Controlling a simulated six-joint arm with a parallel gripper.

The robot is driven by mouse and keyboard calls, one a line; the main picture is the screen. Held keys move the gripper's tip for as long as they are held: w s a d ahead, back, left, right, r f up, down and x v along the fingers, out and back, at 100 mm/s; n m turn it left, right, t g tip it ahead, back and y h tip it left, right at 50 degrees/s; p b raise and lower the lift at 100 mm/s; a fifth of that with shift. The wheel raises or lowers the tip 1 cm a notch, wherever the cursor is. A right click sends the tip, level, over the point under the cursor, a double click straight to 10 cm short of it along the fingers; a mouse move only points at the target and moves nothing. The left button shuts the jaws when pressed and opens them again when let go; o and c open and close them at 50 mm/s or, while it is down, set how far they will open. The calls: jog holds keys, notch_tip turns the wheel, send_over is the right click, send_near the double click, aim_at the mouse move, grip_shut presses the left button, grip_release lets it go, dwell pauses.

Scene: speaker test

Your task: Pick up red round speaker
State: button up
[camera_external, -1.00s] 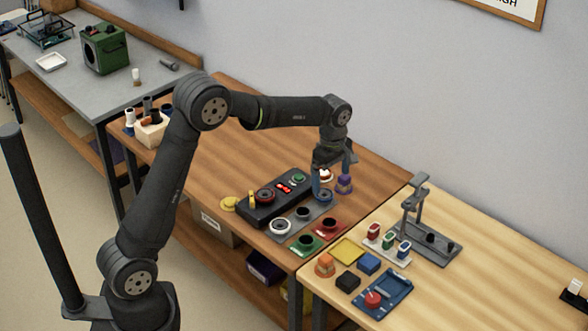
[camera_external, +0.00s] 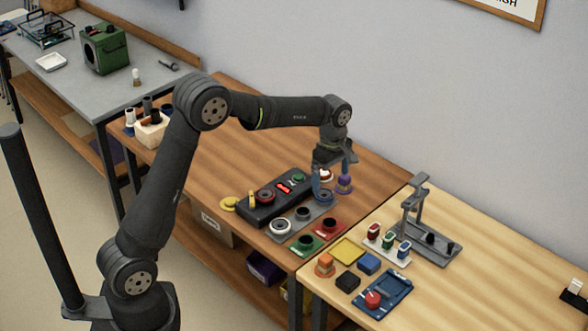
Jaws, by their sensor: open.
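A round speaker with a red rim and dark centre (camera_external: 265,195) sits on the black test box (camera_external: 254,215), towards its left part. My gripper (camera_external: 334,174) is to the right of it, pointing down with open jaws above the right part of the wooden table. A blue round speaker (camera_external: 323,197) lies just below the gripper in the picture, and a white-rimmed round speaker (camera_external: 280,227) lies at the front of the grey plate (camera_external: 292,225). A small red and white thing (camera_external: 325,176) shows beside the fingers, partly hidden by them.
A purple piece (camera_external: 344,185) stands close to the gripper's right. A yellow round piece (camera_external: 229,204) lies left of the box. Green (camera_external: 306,244) and red (camera_external: 330,227) holders stand at the front edge. The table behind the box is clear.

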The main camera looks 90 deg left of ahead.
jog(key=c, duration=0.3)
jog(key=shift+c, duration=0.2)
notch_tip(320, 180, up, 4)
jog(key=m, duration=1.5)
send_over(265, 194)
notch_tip(265, 194, down, 17)
jog(key=shift+a+r, duration=0.1)
